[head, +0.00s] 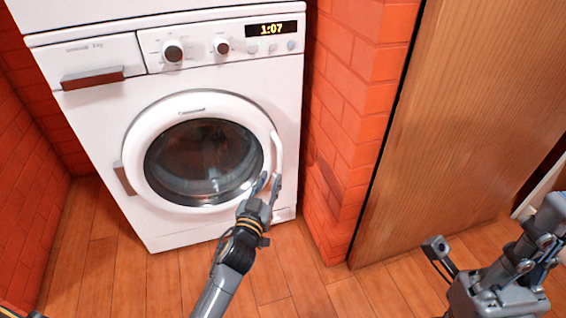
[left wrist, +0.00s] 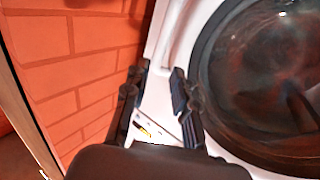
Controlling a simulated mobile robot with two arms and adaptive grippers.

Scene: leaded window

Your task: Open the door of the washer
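The white washer (head: 110,110) stands against the brick wall. Its round door (head: 137,150) has a dark glass window and looks shut. A white curved handle (head: 279,150) runs along the door's right edge. My left gripper (head: 268,182) is at the lower end of the handle, its fingers apart. In the left wrist view, the two fingers (left wrist: 157,95) stand apart in front of the washer's white front, beside the dark door glass (left wrist: 260,75). I cannot tell whether they touch the handle. My right gripper (head: 493,232) is open and empty at the lower right, away from the washer.
A brick pillar (head: 350,110) stands just right of the washer, with a wooden panel (head: 460,120) beyond it. Another brick wall (head: 30,170) is at the left. The wooden floor (head: 150,285) in front of the washer is clear apart from my arm.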

